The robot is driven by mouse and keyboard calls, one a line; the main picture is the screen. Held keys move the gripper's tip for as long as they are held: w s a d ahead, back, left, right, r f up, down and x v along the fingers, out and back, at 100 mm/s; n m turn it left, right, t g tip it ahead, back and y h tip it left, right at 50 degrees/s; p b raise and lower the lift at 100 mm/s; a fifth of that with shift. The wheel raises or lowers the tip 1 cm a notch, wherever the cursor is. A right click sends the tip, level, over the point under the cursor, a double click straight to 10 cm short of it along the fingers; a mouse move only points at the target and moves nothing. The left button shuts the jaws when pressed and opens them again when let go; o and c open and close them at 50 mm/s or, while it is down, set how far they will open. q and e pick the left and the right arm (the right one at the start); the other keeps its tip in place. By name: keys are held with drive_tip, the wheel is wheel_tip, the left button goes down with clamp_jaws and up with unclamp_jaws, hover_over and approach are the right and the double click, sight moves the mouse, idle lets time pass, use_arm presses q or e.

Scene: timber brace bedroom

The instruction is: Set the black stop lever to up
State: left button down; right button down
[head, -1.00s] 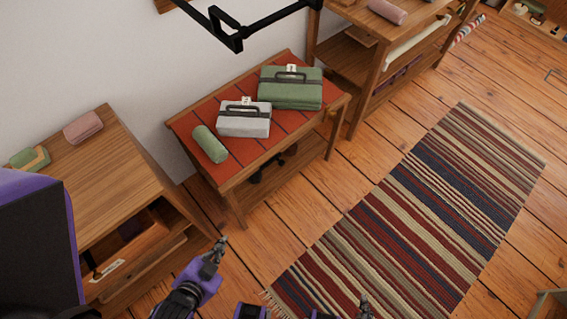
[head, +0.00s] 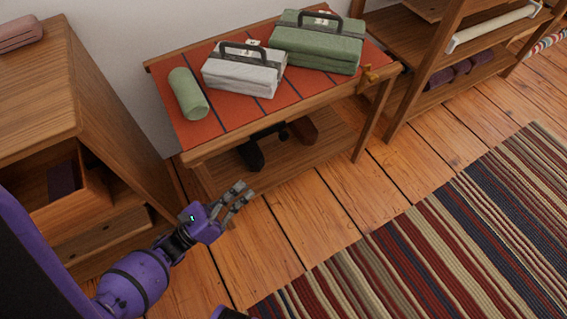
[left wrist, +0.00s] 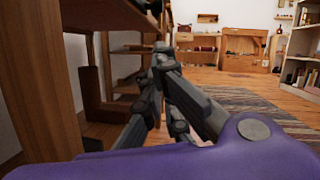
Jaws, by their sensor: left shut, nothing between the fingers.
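A dark, black part (head: 250,154) shows under the red-topped wooden table (head: 290,105), with a thin dark arm running right to a small black piece (head: 283,132). It may be the black stop lever; I cannot tell its setting. My left gripper (head: 240,192) is shut and empty, in front of the table's near left corner and below its top, apart from the dark part. In the left wrist view its dark fingers (left wrist: 163,58) point ahead beside the wooden furniture. My right gripper is not in view.
A green roll (head: 188,94), a grey case (head: 244,72) and a green case (head: 316,45) lie on the table. A brass-coloured fitting (head: 370,75) is at its right end. A wooden cabinet (head: 75,75) stands left. A striped rug (head: 440,235) covers the floor right; bare boards lie between.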

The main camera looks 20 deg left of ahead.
use_arm(q)
drive_tip(key=w+d+r+m+h, duration=0.1)
drive_tip(key=w+d+r, duration=0.4)
drive_tip(key=w, duration=0.5)
drive_tip(key=shift+w+d+r, duration=0.2)
drive_tip(key=shift+d+r, duration=0.15)
drive_tip(key=shift+r, duration=0.25)
